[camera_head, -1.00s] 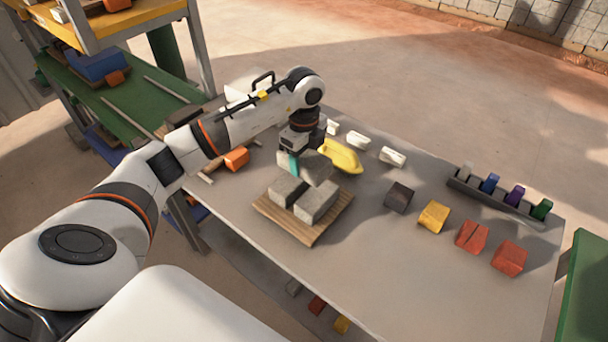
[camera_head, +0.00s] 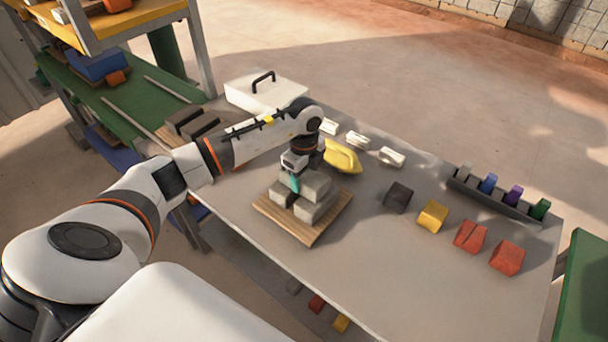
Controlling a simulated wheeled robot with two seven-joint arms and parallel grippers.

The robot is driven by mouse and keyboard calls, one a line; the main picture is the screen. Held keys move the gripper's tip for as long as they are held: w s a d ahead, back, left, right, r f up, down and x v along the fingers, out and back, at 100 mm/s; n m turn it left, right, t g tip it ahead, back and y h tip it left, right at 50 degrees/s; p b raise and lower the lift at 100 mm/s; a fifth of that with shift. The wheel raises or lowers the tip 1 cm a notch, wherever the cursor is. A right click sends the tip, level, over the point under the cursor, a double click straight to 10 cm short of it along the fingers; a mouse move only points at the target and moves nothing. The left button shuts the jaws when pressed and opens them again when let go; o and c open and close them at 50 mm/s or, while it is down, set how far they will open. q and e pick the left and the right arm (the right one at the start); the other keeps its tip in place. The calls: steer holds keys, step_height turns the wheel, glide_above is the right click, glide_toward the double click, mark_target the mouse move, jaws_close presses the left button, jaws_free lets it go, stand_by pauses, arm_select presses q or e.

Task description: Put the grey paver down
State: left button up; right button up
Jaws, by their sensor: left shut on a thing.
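My left gripper (camera_head: 294,181) is shut on a grey paver (camera_head: 315,184). The paver is over two other grey pavers on a small wooden board, one at the left (camera_head: 282,192) and one at the right (camera_head: 316,208). It appears to rest on them or be very close above; the exact contact cannot be told. The wooden board (camera_head: 303,236) lies on the grey table. The gripper and wrist hide part of the held paver's left side. My right gripper is not in view.
A yellow object (camera_head: 342,157) lies just behind the stack. A dark block (camera_head: 398,196), a yellow block (camera_head: 432,215) and two red blocks (camera_head: 507,257) stand to the right. A rack of coloured pieces (camera_head: 494,198) is at the far right. The table front (camera_head: 380,270) is clear.

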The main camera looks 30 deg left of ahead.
arm_select(q)
steer(key=shift+f, duration=0.2)
steer(key=o, duration=1.6)
steer(key=shift+r, duration=0.3)
step_height(320, 180, up, 12)
steer(key=shift+r+b, duration=0.2)
steer(key=shift+b, duration=0.85)
